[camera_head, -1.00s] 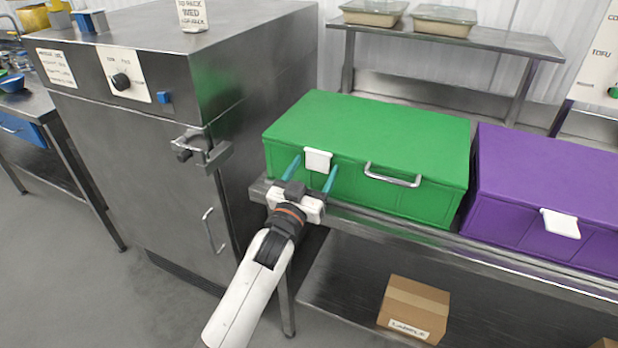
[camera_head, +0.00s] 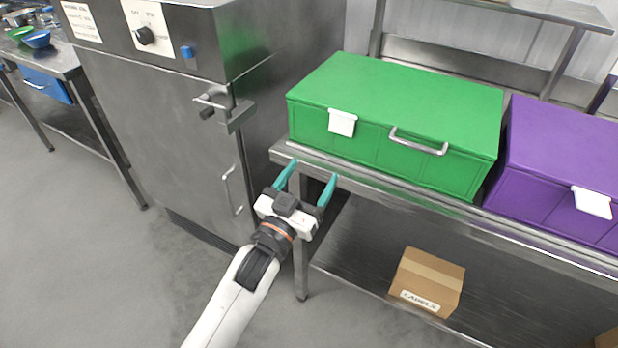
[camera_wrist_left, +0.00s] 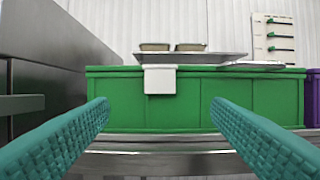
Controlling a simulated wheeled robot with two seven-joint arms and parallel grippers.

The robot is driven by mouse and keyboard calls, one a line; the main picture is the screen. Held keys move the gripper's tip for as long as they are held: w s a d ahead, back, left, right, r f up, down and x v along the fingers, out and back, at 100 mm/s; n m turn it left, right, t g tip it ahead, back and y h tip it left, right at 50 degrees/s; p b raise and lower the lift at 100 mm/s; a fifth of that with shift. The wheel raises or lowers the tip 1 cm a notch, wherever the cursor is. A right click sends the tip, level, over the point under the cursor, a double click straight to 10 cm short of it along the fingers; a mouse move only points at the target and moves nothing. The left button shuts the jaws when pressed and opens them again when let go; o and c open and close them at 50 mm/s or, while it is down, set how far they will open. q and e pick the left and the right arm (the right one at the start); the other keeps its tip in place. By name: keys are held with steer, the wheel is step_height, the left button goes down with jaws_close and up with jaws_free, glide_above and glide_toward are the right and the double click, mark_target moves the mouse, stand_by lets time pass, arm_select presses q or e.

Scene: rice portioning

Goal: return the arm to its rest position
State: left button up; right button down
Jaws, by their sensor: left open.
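My left gripper (camera_head: 305,187) is open and empty, with its two teal fingers spread apart. In the head view it is in front of the steel bench edge, below and apart from the green box. In the left wrist view the teal fingers (camera_wrist_left: 160,130) frame the front of the green box with nothing between them. The green box (camera_head: 400,105) is closed, with a white latch (camera_head: 342,122) and a metal handle (camera_head: 419,142) on its front. My right gripper is not seen.
A steel cabinet (camera_head: 170,110) with a protruding latch stands left of my gripper. The steel bench (camera_head: 400,200) carries the green box and a purple box (camera_head: 560,165). A cardboard carton (camera_head: 428,280) sits on its lower shelf. The floor at left is clear.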

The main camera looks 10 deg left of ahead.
arm_select(q)
step_height(320, 180, down, 20)
steer(key=a+g+y, duration=0.2)
steer(key=g, duration=0.3)
steer(key=s+a+f+g+y, duration=0.15)
steer(key=s+f, duration=0.25)
steer(key=f, duration=0.5)
steer(key=s+a+f+g, duration=0.2)
steer(key=s+f, duration=0.2)
steer(key=f, duration=0.5)
steer(key=s+a+f+n+g+y+p, duration=0.1)
steer(key=s+a+f+g, duration=0.1)
steer(key=s+f, duration=0.4)
steer(key=s+a+f+g+y, duration=0.1)
steer(key=s+a+f+g, duration=0.15)
steer(key=s+f, duration=0.45)
steer(key=s+a+f+g, duration=0.1)
steer(key=s+f+g, duration=0.1)
steer(key=s, duration=0.6)
steer(key=s+a+f+g, duration=0.2)
steer(key=s+f, duration=0.2)
steer(key=s, duration=0.3)
steer(key=s+a+f+g, duration=0.1)
steer(key=s+f, duration=0.2)
steer(key=s, duration=0.5)
steer(key=shift+s+a+g+y+p, duration=0.15)
steer(key=shift+s+g+y+p, duration=0.2)
steer(key=shift+g+y, duration=0.1)
steer(key=shift+w+a, duration=0.1)
